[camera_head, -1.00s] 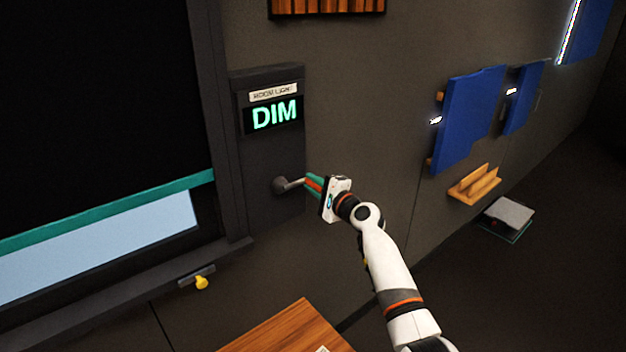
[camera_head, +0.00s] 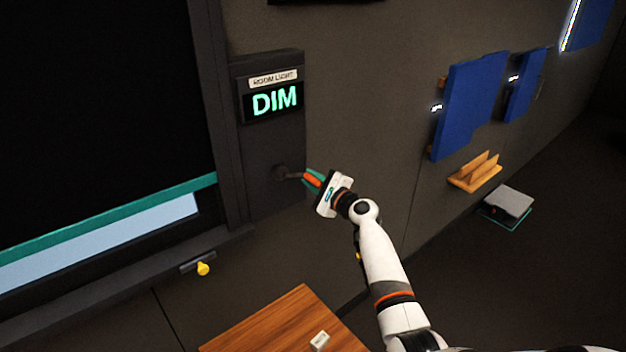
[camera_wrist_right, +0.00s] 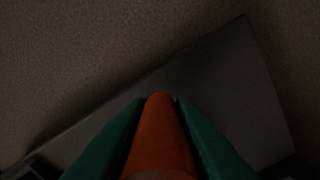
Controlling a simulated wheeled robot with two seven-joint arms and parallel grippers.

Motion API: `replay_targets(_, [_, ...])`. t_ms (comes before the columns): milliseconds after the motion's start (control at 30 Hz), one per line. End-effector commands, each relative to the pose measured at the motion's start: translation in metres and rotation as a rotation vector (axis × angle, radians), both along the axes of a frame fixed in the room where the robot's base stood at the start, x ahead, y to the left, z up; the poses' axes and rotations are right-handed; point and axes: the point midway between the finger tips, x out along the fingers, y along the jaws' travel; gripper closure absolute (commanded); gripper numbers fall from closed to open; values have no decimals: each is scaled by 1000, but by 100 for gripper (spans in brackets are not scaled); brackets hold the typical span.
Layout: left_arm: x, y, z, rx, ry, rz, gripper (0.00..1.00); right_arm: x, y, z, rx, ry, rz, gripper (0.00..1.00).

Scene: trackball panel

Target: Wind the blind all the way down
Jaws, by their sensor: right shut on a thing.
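The black blind (camera_head: 100,110) covers most of the window at left. Its teal bottom bar (camera_head: 120,214) hangs above a pale lit strip of window (camera_head: 100,243), which is narrow and still uncovered. A dark crank (camera_head: 280,172) sticks out of the wall panel below the display. My right gripper (camera_head: 312,179) is shut on the crank's orange knob (camera_head: 313,180), to the right of the crank's hub. In the right wrist view the orange knob (camera_wrist_right: 158,135) sits between the green fingers. My left gripper is not in view.
The panel's display (camera_head: 274,100) reads DIM under a ROOM LIGHT label. A yellow knob (camera_head: 203,268) sits below the window sill. A wooden table (camera_head: 270,325) with a small white block (camera_head: 319,341) is at the front. Blue panels (camera_head: 470,105) and a wooden rack (camera_head: 475,172) are at right.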

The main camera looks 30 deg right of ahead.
Motion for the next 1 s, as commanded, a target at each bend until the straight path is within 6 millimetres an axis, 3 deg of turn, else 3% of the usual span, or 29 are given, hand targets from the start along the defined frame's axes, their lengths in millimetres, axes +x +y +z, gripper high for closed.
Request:
replay_targets(133, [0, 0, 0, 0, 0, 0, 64, 0, 0, -1, -2, 2, 0, 100])
replay_targets(167, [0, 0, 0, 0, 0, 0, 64, 0, 0, -1, -2, 2, 0, 73])
replay_targets(267, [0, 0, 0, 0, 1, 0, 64, 0, 0, -1, -2, 2, 0, 57])
replay_targets(667, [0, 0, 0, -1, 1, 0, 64, -7, -1, -1, -2, 1, 0, 57])
replay_targets(1000, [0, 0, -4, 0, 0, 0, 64, -69, -10, -3, -5, 2, -1, 57])
